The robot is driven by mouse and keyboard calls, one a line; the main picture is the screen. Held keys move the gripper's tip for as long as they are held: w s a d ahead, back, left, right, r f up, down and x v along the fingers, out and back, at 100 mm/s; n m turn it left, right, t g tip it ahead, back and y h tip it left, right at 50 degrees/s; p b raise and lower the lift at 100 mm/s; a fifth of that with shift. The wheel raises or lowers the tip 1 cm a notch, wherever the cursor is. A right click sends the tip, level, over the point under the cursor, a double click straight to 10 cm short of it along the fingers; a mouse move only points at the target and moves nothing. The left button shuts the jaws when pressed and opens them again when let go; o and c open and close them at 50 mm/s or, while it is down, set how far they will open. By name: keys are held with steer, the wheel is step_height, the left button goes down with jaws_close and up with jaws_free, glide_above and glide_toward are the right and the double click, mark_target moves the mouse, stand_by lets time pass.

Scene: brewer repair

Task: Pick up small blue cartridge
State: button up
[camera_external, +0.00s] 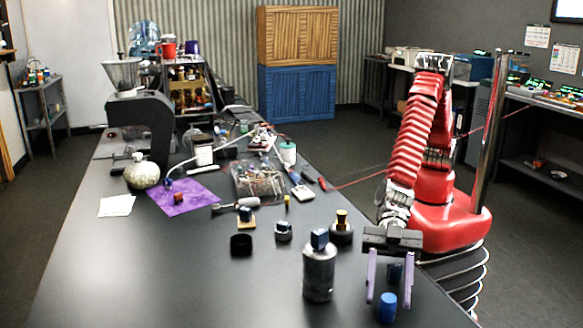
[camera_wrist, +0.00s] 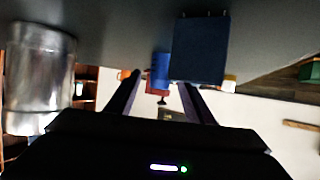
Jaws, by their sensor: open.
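The small blue cartridge (camera_external: 387,308), a short upright cylinder, stands near the right edge of the black table (camera_external: 200,280). My gripper (camera_external: 389,296) is open and empty, its two purple fingers pointing down around the cartridge's position in the external view.
The table's front left is clear.

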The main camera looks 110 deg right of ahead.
steer(key=shift+c, duration=0.5)
steer(key=c, duration=1)
steer(key=shift+c, duration=0.2)
step_height(320, 180, up, 10)
stand_by(0.4)
